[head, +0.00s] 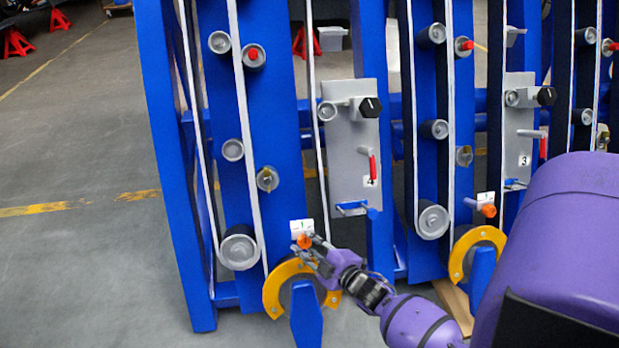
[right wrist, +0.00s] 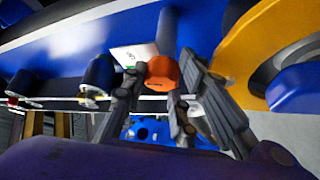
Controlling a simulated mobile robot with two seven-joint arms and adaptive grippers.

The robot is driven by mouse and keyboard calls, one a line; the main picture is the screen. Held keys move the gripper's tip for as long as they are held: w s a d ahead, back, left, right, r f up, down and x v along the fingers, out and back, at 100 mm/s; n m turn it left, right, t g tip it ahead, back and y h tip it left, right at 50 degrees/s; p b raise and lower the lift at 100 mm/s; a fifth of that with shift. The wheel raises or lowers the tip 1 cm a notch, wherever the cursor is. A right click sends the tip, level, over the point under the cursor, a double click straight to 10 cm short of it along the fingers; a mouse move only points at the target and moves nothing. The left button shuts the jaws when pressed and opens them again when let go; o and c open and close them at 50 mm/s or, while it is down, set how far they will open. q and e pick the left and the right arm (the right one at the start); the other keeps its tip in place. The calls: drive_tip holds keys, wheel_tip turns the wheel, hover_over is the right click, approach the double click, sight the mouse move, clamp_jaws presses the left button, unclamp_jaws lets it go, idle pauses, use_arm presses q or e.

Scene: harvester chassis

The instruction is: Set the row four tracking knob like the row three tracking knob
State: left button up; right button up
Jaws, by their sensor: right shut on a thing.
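The row four tracking knob (head: 304,241) is orange and sits just below a small white scale label (head: 302,227) with a green mark. My right gripper (head: 311,248) is shut on this knob, and its fingers hide part of it. In the right wrist view the orange knob (right wrist: 162,72) sits between the fingertips of my right gripper (right wrist: 163,84). The row three tracking knob (head: 488,210) is orange too, under its own white label (head: 486,197) farther right. The pointing direction of either knob is too small to tell. My left gripper is not in view.
Yellow curved guards (head: 272,290) and (head: 460,262) stand below the knobs, with blue chassis posts around them. Grey plates marked 4 (head: 345,190) and 3 (head: 519,125) carry black knobs and red-handled levers. Grey rollers and white belts run alongside. Open floor lies left.

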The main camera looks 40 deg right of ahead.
drive_tip(key=shift+d+r, duration=0.15)
drive_tip(key=m+t+h+b, duration=0.1)
drive_tip(key=m+h, duration=0.1)
drive_tip(key=m, duration=0.2)
drive_tip(key=shift+m, duration=0.3)
drive_tip(key=shift+f+m+h, duration=0.2)
drive_tip(key=shift+m+h, duration=1)
drive_tip(key=shift+m, duration=0.6)
drive_tip(key=shift+t, duration=0.3)
drive_tip(key=o, duration=1)
drive_tip(key=shift+s+r, duration=0.1)
drive_tip(key=shift+a+f, duration=0.2)
